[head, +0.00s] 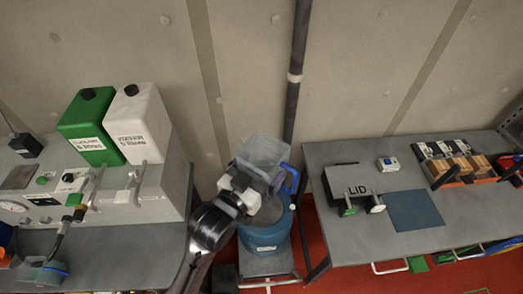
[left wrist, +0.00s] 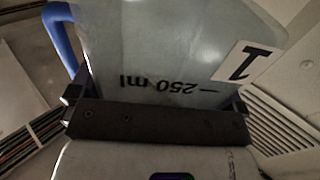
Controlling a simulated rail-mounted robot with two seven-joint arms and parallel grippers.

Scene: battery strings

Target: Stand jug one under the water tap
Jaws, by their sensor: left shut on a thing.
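Jug one (head: 264,151) is a clear, open-topped jug with a blue handle. It is held up in the middle of the head view, above a blue drum. My left gripper (head: 254,184) is shut on it. In the left wrist view jug one (left wrist: 175,45) fills the top, with a "1" label and an upside-down "250 ml" mark. The left gripper's dark finger bar (left wrist: 158,122) lies across the jug there. I cannot make out the water tap for certain. My right gripper is not in view.
The blue drum (head: 265,236) stands on a small grey stand between two benches. The left bench carries green (head: 90,128) and white (head: 140,122) canisters. The right bench carries a "LID" box (head: 356,186), a blue mat (head: 415,210) and battery blocks (head: 460,166). A dark pipe (head: 296,65) runs down the wall.

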